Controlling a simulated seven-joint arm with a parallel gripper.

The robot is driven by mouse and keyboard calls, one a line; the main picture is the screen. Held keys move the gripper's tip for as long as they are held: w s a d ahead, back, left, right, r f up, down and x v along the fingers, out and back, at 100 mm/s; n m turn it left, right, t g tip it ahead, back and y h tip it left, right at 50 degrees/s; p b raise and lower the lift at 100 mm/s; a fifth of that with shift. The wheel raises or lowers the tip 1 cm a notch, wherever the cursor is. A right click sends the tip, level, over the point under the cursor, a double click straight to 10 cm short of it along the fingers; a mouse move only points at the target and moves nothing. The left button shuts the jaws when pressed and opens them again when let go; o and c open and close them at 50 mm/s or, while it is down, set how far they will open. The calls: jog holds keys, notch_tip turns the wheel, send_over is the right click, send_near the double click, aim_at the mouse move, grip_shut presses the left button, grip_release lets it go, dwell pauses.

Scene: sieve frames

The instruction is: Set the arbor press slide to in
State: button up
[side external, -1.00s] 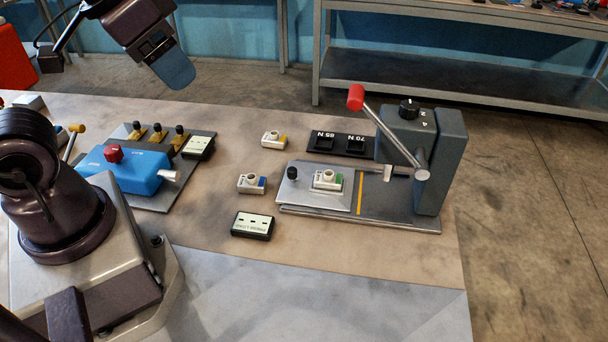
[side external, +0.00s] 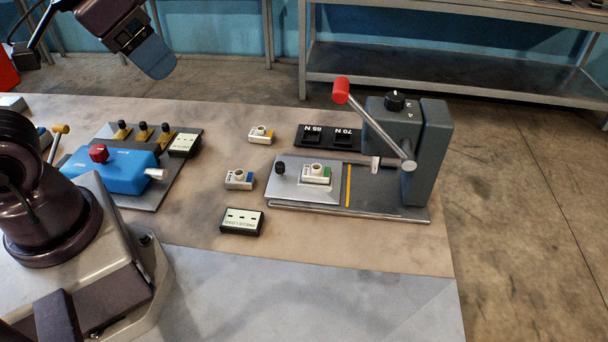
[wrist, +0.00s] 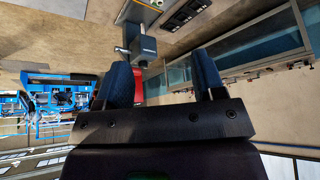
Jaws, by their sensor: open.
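The arbor press (side external: 428,150) is a dark grey block with a red-tipped lever (side external: 341,91) at the right of the table. Its slide (side external: 308,188), a light grey plate with a black knob (side external: 281,168), lies at the left end of the press base, left of a yellow line and clear of the ram. A white part with a green patch (side external: 317,174) sits on the slide. My gripper (side external: 152,62) is open and empty, high at the upper left, far from the slide. Its blue fingers also show in the wrist view (wrist: 164,78).
Two loose white parts, one yellow-marked (side external: 261,135) and one blue-marked (side external: 239,180), lie left of the press. A labelled box (side external: 242,221) lies in front. Black blocks marked 65 N and 70 N (side external: 330,137) stand behind. A blue fixture (side external: 122,174) stands left. The front table is clear.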

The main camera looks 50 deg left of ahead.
jog(key=shift+c, duration=1.1)
jog(key=shift+w+f, duration=0.1)
jog(key=shift+f, duration=0.1)
jog(key=shift+c, duration=0.3)
jog(key=g, duration=0.6)
send_over(280, 164)
notch_tip(280, 164, down, 19)
notch_tip(280, 164, down, 12)
jog(key=shift+f, duration=0.25)
jog(key=shift+c, duration=0.4)
grip_shut()
